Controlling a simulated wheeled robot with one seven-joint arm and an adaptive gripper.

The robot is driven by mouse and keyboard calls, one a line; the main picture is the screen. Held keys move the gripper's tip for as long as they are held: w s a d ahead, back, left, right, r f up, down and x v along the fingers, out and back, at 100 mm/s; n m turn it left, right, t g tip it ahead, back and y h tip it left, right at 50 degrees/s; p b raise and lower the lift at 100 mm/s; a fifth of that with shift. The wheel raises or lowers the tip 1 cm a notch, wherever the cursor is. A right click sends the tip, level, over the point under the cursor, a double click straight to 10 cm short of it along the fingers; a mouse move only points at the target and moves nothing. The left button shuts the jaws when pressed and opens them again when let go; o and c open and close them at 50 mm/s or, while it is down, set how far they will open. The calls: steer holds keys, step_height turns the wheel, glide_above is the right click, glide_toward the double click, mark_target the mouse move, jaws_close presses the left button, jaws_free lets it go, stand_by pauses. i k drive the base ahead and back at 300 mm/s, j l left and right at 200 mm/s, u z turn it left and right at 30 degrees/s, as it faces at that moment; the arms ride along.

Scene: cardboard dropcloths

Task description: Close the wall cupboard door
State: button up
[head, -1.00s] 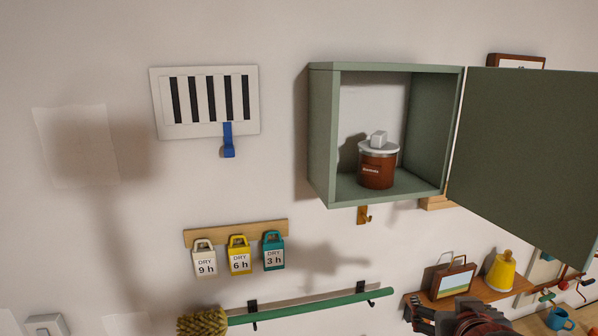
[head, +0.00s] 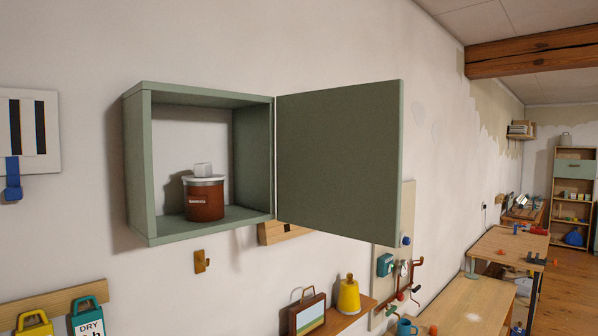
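The green wall cupboard (head: 138,165) hangs on the white wall at the left of the head view. Its door (head: 338,162) stands wide open, swung out to the right of the cupboard on its right side. My gripper is not in the head view now.
Below the cupboard are a brass hook (head: 202,262) and a shelf (head: 345,318) with a small framed picture and a yellow bell-shaped thing (head: 348,296). Workbenches (head: 470,300) run along the wall at right. Open floor shows at far right.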

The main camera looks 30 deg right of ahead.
mark_target(339, 151)
steer(key=l+u, duration=0.25)
steer(key=u, duration=0.2)
steer(key=l+u, duration=0.2)
steer(key=u, duration=0.25)
steer(key=k+l+u, duration=0.1)
steer(key=l, duration=0.4)
steer(key=k+l+u, duration=0.1)
steer(key=k+l, duration=0.15)
steer(key=l, duration=0.2)
steer(key=k+l+u, duration=0.1)
steer(key=l, duration=0.35)
steer(key=k+l+u, duration=0.15)
steer(key=k+l, duration=0.15)
steer(key=k+l+u, duration=0.1)
steer(key=k+l, duration=0.15)
steer(key=l, duration=0.3)
